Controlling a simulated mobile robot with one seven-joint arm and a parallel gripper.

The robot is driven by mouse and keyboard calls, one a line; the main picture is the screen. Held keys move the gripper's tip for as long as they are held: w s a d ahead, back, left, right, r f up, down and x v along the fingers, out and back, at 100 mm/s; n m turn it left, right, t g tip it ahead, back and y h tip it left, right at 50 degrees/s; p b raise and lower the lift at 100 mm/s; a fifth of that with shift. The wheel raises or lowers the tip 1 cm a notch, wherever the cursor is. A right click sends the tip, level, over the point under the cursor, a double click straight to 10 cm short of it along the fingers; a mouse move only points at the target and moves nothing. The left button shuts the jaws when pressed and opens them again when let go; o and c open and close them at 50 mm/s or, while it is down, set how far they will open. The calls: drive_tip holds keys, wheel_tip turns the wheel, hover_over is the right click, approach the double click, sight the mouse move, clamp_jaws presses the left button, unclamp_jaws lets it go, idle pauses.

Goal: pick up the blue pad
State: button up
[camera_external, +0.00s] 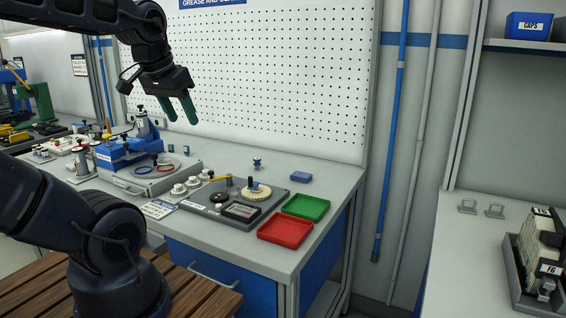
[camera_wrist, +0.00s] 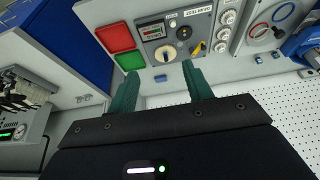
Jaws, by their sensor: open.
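The blue pad (camera_external: 301,176) is a small flat blue block lying on the grey bench top, just behind the green tray (camera_external: 306,207). I cannot make it out in the wrist view, where a finger may cover it. My gripper (camera_external: 179,111) has two green fingers, spread apart and empty. It hangs high above the bench, left of the pad and well away from it. In the wrist view my gripper (camera_wrist: 160,74) shows its fingers apart, the left one close to the green tray in the picture.
A red tray (camera_external: 285,230) sits in front of the green one. A grey tester panel (camera_external: 222,219) with a dial and knobs stands left of the trays. A blue knob-like piece (camera_external: 257,163) stands behind the panel. A pegboard wall (camera_external: 290,80) rises behind the bench.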

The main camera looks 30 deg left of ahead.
drive_tip(key=o, duration=0.5)
drive_tip(key=shift+o, duration=0.2)
drive_tip(key=n+g+h, duration=0.5)
drive_tip(key=n, duration=1.3)
hover_over(301, 174)
drive_tip(key=a, duration=0.5)
wheel_tip(301, 174, down, 24)
drive_tip(key=shift+y, duration=0.3)
drive_tip(key=shift+d+x, duration=0.25)
drive_tip(key=shift+x, duration=2.25)
drive_tip(key=shift+d+x, duration=0.2)
drive_tip(key=shift+x, duration=2.3)
